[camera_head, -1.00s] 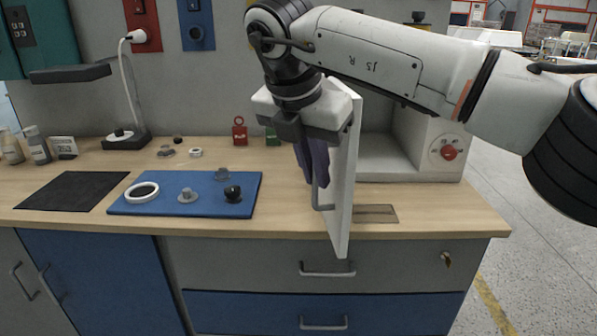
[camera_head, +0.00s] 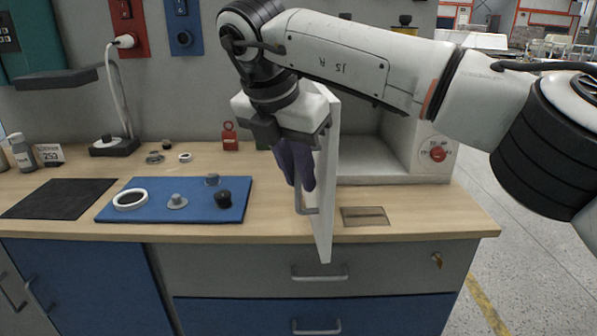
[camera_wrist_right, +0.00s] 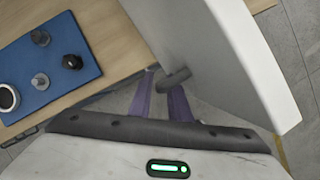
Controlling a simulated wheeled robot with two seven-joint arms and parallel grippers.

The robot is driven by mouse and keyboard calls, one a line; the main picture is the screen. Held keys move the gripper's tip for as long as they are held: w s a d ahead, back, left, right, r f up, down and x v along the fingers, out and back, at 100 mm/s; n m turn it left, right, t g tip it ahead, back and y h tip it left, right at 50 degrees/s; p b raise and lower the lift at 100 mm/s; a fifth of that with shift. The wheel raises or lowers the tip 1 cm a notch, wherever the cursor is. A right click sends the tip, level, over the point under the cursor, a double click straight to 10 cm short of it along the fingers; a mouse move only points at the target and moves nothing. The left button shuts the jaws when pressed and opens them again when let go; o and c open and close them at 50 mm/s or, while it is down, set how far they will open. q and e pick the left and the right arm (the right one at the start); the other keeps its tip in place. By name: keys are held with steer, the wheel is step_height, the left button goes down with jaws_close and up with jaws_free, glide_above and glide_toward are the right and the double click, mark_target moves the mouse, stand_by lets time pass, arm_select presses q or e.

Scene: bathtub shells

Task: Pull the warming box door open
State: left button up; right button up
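The warming box (camera_head: 395,160) is a pale box on the right of the bench. Its white door (camera_head: 327,175) stands swung out toward me, seen nearly edge-on, and part of the interior shows behind it. The door's grey bar handle (camera_head: 299,200) is on its left-facing side. My right gripper (camera_head: 297,180) points down with purple fingers around the handle's upper part, hiding it. In the right wrist view the handle (camera_wrist_right: 174,78) shows at the fingertips, beside the door panel (camera_wrist_right: 225,60). My left gripper is not in view.
A blue mat (camera_head: 225,208) with a white ring, small grey parts and a black knob lies left of the door. A black mat (camera_head: 60,198) is farther left. A red control knob (camera_head: 438,153) is on the box front. The bench front between mat and door is clear.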

steer(key=v, duration=1)
steer(key=shift+r+p, duration=0.15)
steer(key=shift+p, duration=0.3)
